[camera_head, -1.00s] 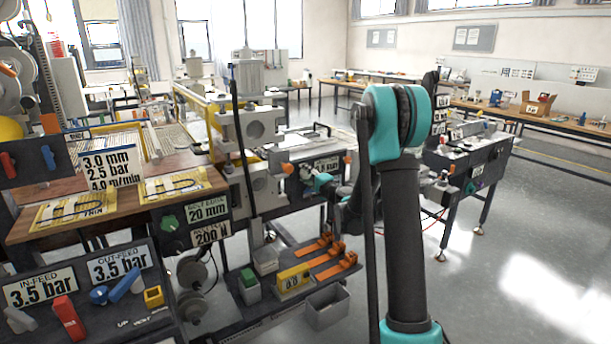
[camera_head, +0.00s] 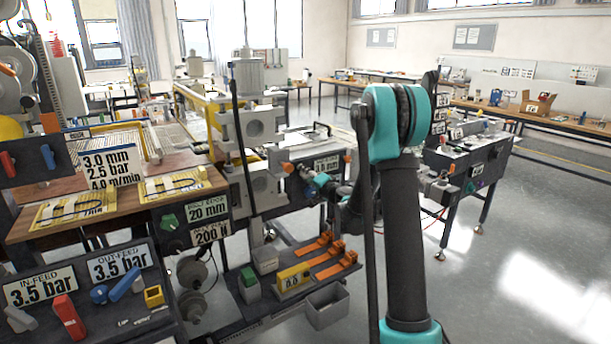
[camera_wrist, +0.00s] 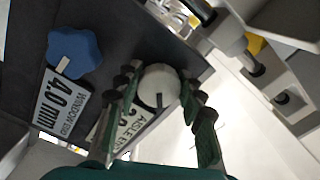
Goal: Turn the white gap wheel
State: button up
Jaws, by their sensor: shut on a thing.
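The white gap wheel (camera_wrist: 157,84) shows in the wrist view as a round white knob with a dark pointer mark on a black panel. My gripper (camera_wrist: 161,90) has its dark green fingers on either side of the wheel and is shut on it. The mark points towards the bottom of the picture. A label (camera_wrist: 112,128) beside the wheel is partly hidden by a finger. In the head view my gripper (camera_head: 311,180) is small, at the front of the machine's dark panel; the wheel cannot be made out there.
A blue knob (camera_wrist: 75,52) with a white pointer and a "4.0 mm" label (camera_wrist: 62,104) sit left of the wheel in the wrist view. In the head view, a lower shelf with orange clamps (camera_head: 322,258) and a grey bin (camera_head: 327,306) stands below. Open floor lies to the right.

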jog(key=o, duration=1.2)
jog(key=shift+c, duration=0.2)
jog(key=v, duration=1.2)
jog(key=s+a+f+n+g+h, duration=0.1)
jog(key=s+a+f+n+g, duration=0.2)
jog(key=s, duration=0.6)
jog(key=s+a+f+n+g+h, duration=0.1)
jog(key=s+f+n+g, duration=0.25)
jog(key=s, duration=0.45)
jog(key=s+d+f+g+h, duration=0.2)
jog(key=s+d+f+h, duration=0.1)
jog(key=s, duration=0.6)
jog(key=s+d+f+g+h, duration=0.3)
jog(key=s+d+f, duration=0.1)
jog(key=s+d, duration=0.4)
jog(key=s, duration=0.2)
jog(key=shift+s+d+f+n+h, duration=0.3)
jog(key=shift+d+f+n+h, duration=0.05)
jog(key=shift+h, duration=0.05)
